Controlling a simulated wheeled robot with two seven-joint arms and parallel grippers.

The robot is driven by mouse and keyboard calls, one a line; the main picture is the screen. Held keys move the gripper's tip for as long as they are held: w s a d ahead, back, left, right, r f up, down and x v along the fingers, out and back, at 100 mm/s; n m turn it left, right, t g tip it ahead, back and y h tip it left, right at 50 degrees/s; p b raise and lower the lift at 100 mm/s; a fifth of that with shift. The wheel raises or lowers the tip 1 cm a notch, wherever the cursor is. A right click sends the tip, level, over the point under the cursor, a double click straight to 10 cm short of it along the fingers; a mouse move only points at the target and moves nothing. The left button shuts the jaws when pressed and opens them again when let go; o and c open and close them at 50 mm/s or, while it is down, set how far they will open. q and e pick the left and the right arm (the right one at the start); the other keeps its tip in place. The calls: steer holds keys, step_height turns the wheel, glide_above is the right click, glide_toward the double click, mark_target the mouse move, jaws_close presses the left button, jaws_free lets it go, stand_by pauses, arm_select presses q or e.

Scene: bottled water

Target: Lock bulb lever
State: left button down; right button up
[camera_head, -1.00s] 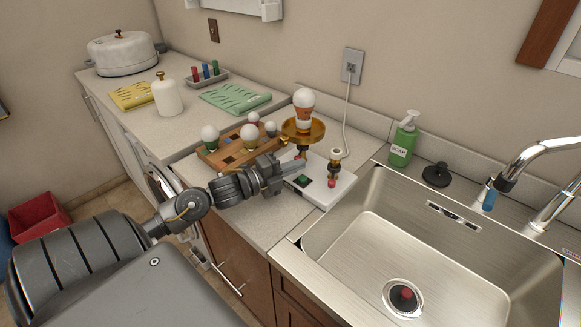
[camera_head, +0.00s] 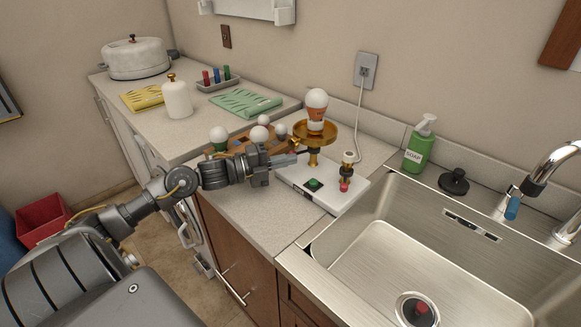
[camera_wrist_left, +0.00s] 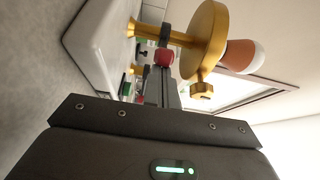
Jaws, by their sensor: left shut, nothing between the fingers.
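A white lamp base (camera_head: 345,195) with a green button (camera_head: 314,184) stands on the counter. Its gold post and dish (camera_head: 314,133) hold a white and orange bulb (camera_head: 316,106); the bulb also shows in the left wrist view (camera_wrist_left: 243,57). A smaller empty-looking socket (camera_head: 347,167) has a red-tipped lever (camera_head: 344,187). The left wrist view shows the gold post's red lever knob (camera_wrist_left: 164,57) just beyond my left gripper's fingertips (camera_wrist_left: 160,76). My left gripper (camera_head: 293,159) is shut and empty, left of the post; I cannot tell whether it touches the knob. My right gripper is out of view.
A wooden rack (camera_head: 240,145) with several bulbs stands behind my left gripper. A white cord (camera_head: 358,125) runs from the outlet (camera_head: 366,70). A soap bottle (camera_head: 420,147) and the sink (camera_head: 385,240) are at the right. The counter in front of the gripper is clear.

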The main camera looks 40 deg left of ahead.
arm_select(q)
steer(key=shift+w+a, duration=0.25)
steer(key=shift+a, duration=0.35)
steer(key=shift+a+b, duration=0.1)
steer(key=shift+b, duration=0.2)
steer(key=shift+w+a+r, duration=0.1)
steer(key=shift+a+r, duration=0.05)
steer(key=shift+r, duration=0.05)
